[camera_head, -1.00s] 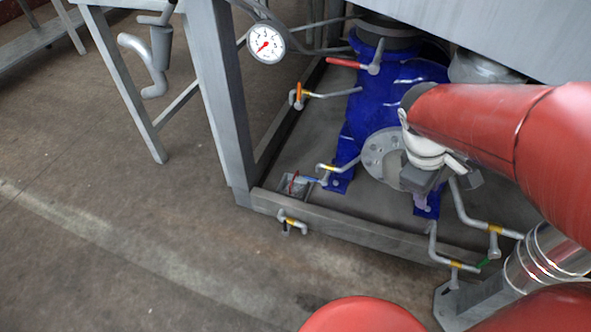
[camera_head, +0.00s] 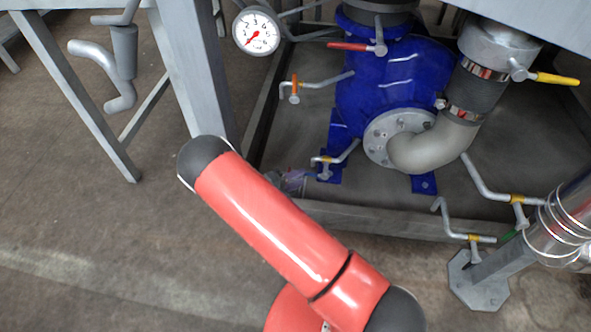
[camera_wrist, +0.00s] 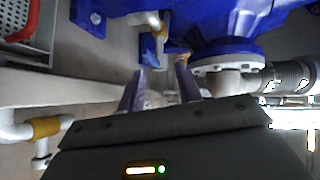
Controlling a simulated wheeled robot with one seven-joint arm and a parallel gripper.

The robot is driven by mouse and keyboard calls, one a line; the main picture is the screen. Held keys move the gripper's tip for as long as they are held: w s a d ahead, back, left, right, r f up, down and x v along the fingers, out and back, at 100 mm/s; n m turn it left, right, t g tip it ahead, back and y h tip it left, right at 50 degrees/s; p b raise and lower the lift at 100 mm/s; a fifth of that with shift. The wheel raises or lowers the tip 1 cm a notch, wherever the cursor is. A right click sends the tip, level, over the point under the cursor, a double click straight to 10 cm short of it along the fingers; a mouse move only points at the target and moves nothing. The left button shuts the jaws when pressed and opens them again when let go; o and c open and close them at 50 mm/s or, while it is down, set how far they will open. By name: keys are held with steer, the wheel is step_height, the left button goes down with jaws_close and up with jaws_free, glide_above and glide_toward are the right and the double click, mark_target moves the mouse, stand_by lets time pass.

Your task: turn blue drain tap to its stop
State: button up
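I see no clear contact.
The blue pump (camera_head: 390,80) has a grey elbow pipe (camera_head: 425,150). Thin pipes with yellow collars (camera_head: 322,160) and an orange-handled tap (camera_head: 294,88) stand close by. A red lever (camera_head: 349,46) and a gauge (camera_head: 256,31) are above. The frame's low front beam (camera_head: 390,222) borders open floor.

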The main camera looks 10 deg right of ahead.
mark_target(314, 175)
steer(key=w+d+f+n, duration=0.1)
steer(key=w+d+f, duration=0.1)
steer(key=d, duration=0.4)
steer(key=shift+w+f+t, duration=0.2)
steer(key=shift+w+t, duration=0.2)
steer(key=shift+w, duration=0.5)
jaws_close()
